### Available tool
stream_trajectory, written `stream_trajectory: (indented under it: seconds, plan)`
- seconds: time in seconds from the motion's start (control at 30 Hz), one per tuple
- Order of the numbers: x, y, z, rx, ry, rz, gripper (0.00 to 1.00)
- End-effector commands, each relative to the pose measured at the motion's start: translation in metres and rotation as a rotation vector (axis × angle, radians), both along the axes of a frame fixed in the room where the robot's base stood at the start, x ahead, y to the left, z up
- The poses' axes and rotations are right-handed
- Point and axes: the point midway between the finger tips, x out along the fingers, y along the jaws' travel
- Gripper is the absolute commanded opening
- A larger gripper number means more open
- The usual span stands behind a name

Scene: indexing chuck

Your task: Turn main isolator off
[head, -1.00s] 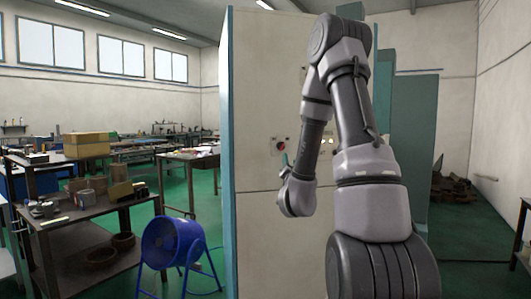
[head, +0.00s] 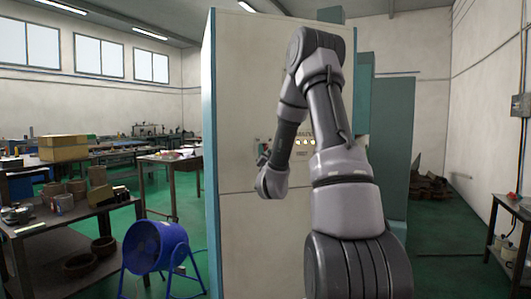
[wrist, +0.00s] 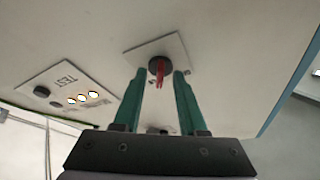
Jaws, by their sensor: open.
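The main isolator (wrist: 160,66) is a red handle on a black round base, on a square grey plate (wrist: 178,48) fixed to the pale cabinet panel. In the wrist view the red handle lies along the gripper's direction. My gripper (wrist: 159,74) is open, with one green finger on each side of the handle. Gaps show between the fingers and the handle; whether either fingertip touches the plate I cannot tell. In the head view my gripper (head: 264,160) is at the cabinet face and mostly hides the isolator.
A TEST plate (wrist: 68,87) with a black knob and several lit buttons sits beside the isolator on the cabinet (head: 240,90). A blue fan (head: 155,247) and a cluttered bench (head: 62,228) stand at left. Green floor is open at right.

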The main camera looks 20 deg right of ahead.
Motion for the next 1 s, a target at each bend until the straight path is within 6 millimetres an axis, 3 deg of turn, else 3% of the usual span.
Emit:
stream_trajectory:
  seconds: [0.23,0.27,0.37,0.77,1.0]
  plan:
    - [0.0011,-0.0002,0.0005,0.000,0.000,0.001,0.41]
    - [0.0011,-0.0002,0.0005,0.000,0.000,0.001,0.37]
    - [0.0010,-0.0002,0.0005,0.000,0.000,0.001,0.00]
    - [0.0010,-0.0003,-0.0001,-0.030,0.004,0.001,0.00]
    - [0.0008,-0.0020,-0.0013,-0.153,0.020,0.000,0.00]
